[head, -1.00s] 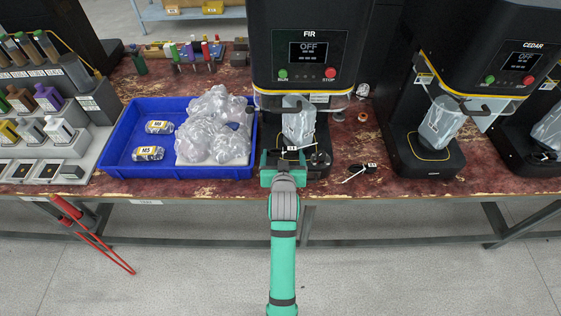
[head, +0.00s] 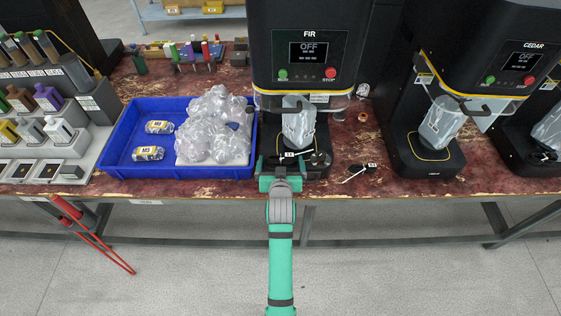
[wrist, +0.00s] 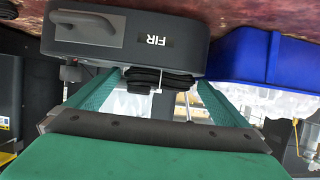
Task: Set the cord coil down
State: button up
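The black cord coil (head: 290,158) with a small white tag is at the front of the FIR machine's base, partly hidden by my gripper in the head view. In the wrist view the coil (wrist: 160,78) lies between the two fingertips, against the edge of a grey part marked FIR (wrist: 150,38). My gripper (head: 280,166) is at the table's front edge. Its green fingers (wrist: 160,84) stand on either side of the coil with a thin gap, so it looks open. Whether the coil rests fully on the surface is hard to see.
A blue tray (head: 112,160) with clear bags and labelled packs stands to the left.

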jog(key=shift+r, duration=0.15)
jog(key=v, duration=1.2)
jog(key=s+f, duration=0.3)
jog(key=s, duration=0.6)
jog(key=s+f, duration=0.3)
jog(key=s, duration=0.6)
jog(key=s+r+t, duration=0.1)
jog(key=s+r, duration=0.1)
jog(key=s, duration=0.7)
jog(key=s+r, duration=0.3)
jog(key=s, duration=0.7)
jog(key=shift+t, duration=0.4)
